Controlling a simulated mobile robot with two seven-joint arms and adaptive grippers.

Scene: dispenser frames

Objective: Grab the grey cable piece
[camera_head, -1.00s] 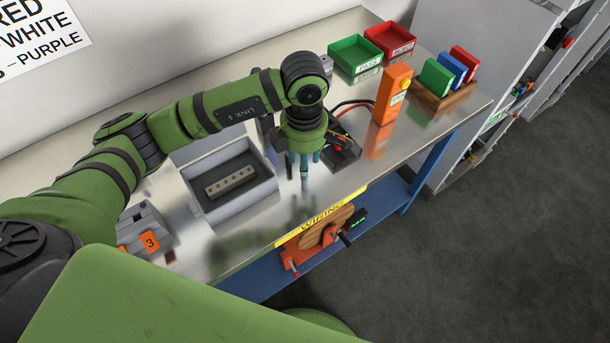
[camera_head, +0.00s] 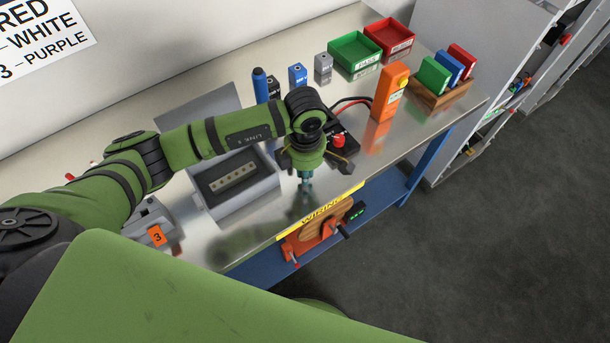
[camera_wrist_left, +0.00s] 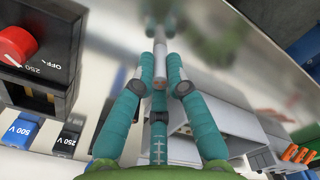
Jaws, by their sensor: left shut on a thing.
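My left gripper (camera_head: 306,176) is over the front part of the metal bench, to the right of the grey box. In the left wrist view its teal fingers (camera_wrist_left: 166,84) are closed around a slim grey cylinder, which looks like the grey cable piece (camera_wrist_left: 174,66). The piece sticks out past the fingertips, and its other end is hidden among the fingers. In the head view the piece is too small to make out clearly. My right gripper is not in view.
The open grey box (camera_head: 234,205) holds a terminal strip (camera_head: 233,179). A black unit with a red knob (camera_head: 338,139) stands behind the gripper. An orange device (camera_head: 388,95) is to the right, with green (camera_head: 355,67) and red (camera_head: 386,52) trays behind. The bench's front edge is close.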

